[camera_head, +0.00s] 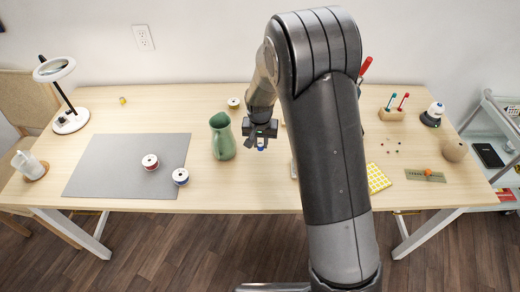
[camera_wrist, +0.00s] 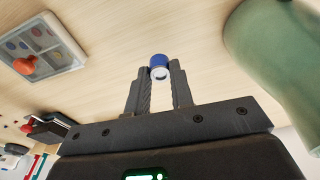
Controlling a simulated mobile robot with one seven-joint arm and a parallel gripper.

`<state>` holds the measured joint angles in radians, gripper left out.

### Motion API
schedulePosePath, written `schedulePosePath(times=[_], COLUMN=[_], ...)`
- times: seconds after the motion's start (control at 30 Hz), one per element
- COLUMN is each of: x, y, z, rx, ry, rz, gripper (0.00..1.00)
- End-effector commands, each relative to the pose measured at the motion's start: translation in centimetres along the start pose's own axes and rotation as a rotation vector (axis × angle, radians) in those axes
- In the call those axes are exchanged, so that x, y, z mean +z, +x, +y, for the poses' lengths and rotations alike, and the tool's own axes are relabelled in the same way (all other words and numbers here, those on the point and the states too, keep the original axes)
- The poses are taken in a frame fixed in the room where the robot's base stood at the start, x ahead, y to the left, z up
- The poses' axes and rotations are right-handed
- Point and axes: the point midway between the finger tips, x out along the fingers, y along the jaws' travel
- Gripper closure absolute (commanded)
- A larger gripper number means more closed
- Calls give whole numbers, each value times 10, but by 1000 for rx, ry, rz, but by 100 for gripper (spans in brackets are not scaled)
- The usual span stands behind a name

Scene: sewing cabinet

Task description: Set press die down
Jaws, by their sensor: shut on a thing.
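The press die is a small blue cylinder (camera_wrist: 158,62) with a pale ring-shaped end. It sits between the fingertips of my gripper (camera_wrist: 159,78) in the wrist view, and the gripper is shut on it. In the head view the die (camera_head: 261,149) shows as a small blue spot under my gripper (camera_head: 260,143), over the middle of the wooden table (camera_head: 225,185). The gap between die and table is hard to judge.
A green pitcher (camera_head: 222,137) stands close left of my gripper; it also shows in the wrist view (camera_wrist: 275,50). A grey mat (camera_head: 110,165) bears two thread spools. A tray with coloured spots and an orange knob (camera_wrist: 45,48) lies nearby. Bare wood lies beneath the gripper.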

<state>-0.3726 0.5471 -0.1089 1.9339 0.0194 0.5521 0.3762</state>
Motion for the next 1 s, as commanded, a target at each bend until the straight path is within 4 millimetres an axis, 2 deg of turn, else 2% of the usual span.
schedulePosePath(times=[0.13,0.37,0.73,0.77,1.0], x=[1,5,5,5,5], y=[10,40,44,44,44], z=[-2,-2,-2,-2,-2], rx=[1,1,0,0,0], ry=[1,0,0,0,0], rz=[-2,-1,0,1,1], gripper=[100,100,100,77,57])
